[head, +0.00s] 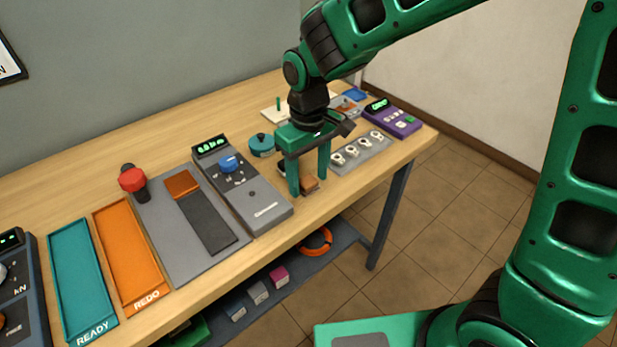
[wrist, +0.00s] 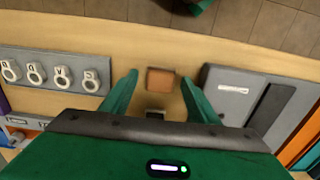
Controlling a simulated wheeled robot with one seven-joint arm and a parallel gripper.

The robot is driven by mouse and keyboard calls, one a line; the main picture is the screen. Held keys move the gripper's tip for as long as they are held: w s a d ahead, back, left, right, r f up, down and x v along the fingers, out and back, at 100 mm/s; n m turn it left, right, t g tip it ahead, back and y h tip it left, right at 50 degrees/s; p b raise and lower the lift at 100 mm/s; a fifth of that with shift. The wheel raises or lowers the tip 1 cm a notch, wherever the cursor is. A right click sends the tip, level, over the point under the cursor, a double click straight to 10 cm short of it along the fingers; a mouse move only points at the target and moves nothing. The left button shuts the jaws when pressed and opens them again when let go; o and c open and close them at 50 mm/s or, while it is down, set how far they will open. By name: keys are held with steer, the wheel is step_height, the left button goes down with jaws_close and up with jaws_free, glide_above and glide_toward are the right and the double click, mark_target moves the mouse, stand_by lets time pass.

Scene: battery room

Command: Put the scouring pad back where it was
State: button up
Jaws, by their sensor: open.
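A small brown block (wrist: 160,79), which looks like the scouring pad, lies on the bare wooden table near its front edge. It also shows in the head view (head: 309,185), partly hidden by a finger. My gripper (head: 308,181) points down over it, open. In the wrist view my gripper (wrist: 160,82) has one finger on each side of the block, with a gap on both sides. A similar orange-brown block (head: 182,185) lies at the far end of a dark strip on a grey plate (head: 164,231).
A grey device with a blue knob (head: 262,206) stands left of my gripper, and a grey panel with several white rings (head: 358,154) to its right. Beyond are a teal round tin (head: 261,145) and a purple device (head: 394,119). Orange (head: 128,252) and teal (head: 81,279) trays lie left.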

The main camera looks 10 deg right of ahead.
mark_target(309, 181)
step_height(309, 181, up, 11)
stand_by(0.4)
steer(key=shift+d, duration=0.1)
steer(key=s+d+m, duration=0.2)
steer(key=d+m, duration=0.1)
steer(key=d, duration=0.7)
steer(key=s+d+m, duration=0.2)
steer(key=d+m, duration=0.1)
steer(key=d, duration=0.7)
steer(key=s+d+f+m, duration=0.4)
steer(key=s+d+m, duration=0.3)
steer(key=s+d, duration=0.8)
steer(key=shift+s, duration=0.85)
steer(key=shift+d, duration=0.1)
